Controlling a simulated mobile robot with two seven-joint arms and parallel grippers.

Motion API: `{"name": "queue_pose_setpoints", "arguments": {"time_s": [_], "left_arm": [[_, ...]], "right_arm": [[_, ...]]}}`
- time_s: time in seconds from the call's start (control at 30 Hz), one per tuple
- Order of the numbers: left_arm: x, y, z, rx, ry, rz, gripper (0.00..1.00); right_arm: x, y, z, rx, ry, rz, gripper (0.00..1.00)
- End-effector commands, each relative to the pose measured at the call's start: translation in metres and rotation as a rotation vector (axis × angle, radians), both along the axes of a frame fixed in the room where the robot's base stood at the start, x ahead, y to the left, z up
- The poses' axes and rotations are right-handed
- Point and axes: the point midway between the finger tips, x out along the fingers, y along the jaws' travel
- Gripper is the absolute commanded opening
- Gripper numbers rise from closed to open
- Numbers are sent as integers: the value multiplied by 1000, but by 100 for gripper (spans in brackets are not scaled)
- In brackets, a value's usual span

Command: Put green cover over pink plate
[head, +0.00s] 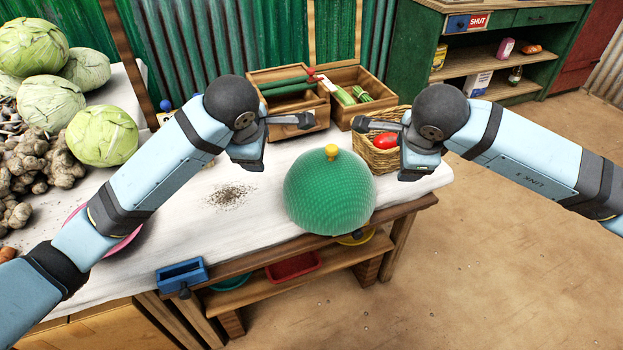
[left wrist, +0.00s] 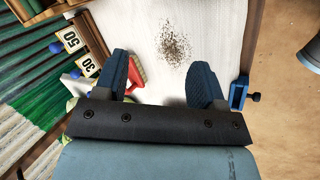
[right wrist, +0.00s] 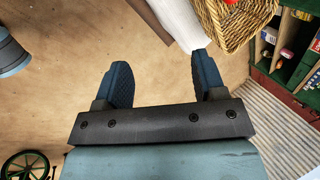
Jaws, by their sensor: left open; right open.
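The green cover (head: 328,195) is a mesh dome with a yellow knob (head: 331,151) on top. It stands on the white tabletop near the front right edge. The pink plate (head: 122,243) lies on the table at the left, mostly hidden behind my left arm. My left gripper (head: 290,121) is open and empty above the table, up and left of the cover; its fingers also show in the left wrist view (left wrist: 165,88). My right gripper (head: 380,125) is open and empty, up and right of the cover, by the basket; its fingers also show in the right wrist view (right wrist: 162,85).
A wicker basket (head: 373,152) with a red item stands behind the cover. Wooden boxes (head: 350,80) with vegetables stand at the back. Cabbages (head: 103,135) and roots fill the left. Dark crumbs (head: 229,195) lie mid-table. A blue clamp-like fitting (head: 182,274) sits on the front edge.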

Motion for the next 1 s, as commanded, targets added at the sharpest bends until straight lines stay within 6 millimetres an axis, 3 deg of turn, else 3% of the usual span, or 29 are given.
{"name": "queue_pose_setpoints", "arguments": {"time_s": [0.47,1.0], "left_arm": [[2,0,-9,2,14,14,64],[48,1,-98,3,12,14,64]], "right_arm": [[6,-2,-7,-9,-6,-6,64],[51,-2,-96,-9,-4,-7,64]]}}
